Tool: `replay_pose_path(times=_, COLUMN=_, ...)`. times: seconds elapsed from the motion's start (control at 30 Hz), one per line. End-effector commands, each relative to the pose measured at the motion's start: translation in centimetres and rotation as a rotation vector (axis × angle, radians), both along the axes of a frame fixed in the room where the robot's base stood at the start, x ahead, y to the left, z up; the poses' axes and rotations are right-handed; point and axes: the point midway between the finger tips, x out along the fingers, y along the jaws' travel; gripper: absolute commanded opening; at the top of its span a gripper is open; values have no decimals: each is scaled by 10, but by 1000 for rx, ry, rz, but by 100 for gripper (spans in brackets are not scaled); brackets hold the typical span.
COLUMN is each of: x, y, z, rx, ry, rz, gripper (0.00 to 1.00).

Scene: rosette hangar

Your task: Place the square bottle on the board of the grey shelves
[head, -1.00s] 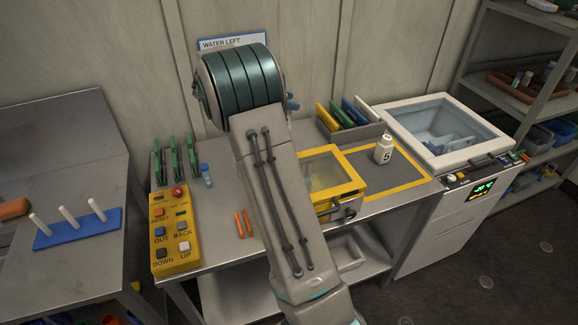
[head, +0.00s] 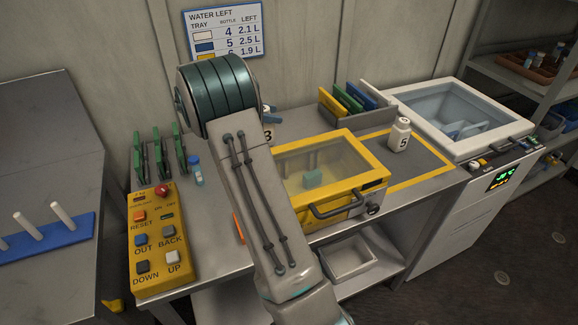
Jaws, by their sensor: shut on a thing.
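My arm stands in the middle of the head view, and my gripper is hidden behind it. I cannot make out the square bottle or what my gripper holds. The grey shelves (head: 488,68) are at the far right, cut by the picture's edge. A brown tray (head: 522,70) with small bottles is on one of their boards. A white bottle marked 5 (head: 401,136) stands on the bench inside a yellow outline. Part of a white thing marked 3 (head: 268,136) shows beside my arm; the rest is hidden.
A white open-topped machine (head: 460,150) stands between bench and shelves. A yellow button panel (head: 155,268), green racks and a blue-capped vial (head: 196,172) are at left. Floor is clear at lower right.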

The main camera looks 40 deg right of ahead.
Motion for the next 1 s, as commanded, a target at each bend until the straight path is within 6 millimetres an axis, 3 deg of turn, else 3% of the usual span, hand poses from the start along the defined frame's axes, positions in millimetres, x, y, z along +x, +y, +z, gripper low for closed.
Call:
replay_pose_path(times=0.3, x=-2, y=-3, z=-53, rx=2, ry=6, rz=-4, gripper=9)
replay_pose_path(times=0.7, x=0, y=-1, z=-95, rx=1, ry=5, rz=0, gripper=9)
replay_pose_path(times=1.0, x=0, y=0, z=-102, rx=0, ry=0, rz=0, gripper=9)
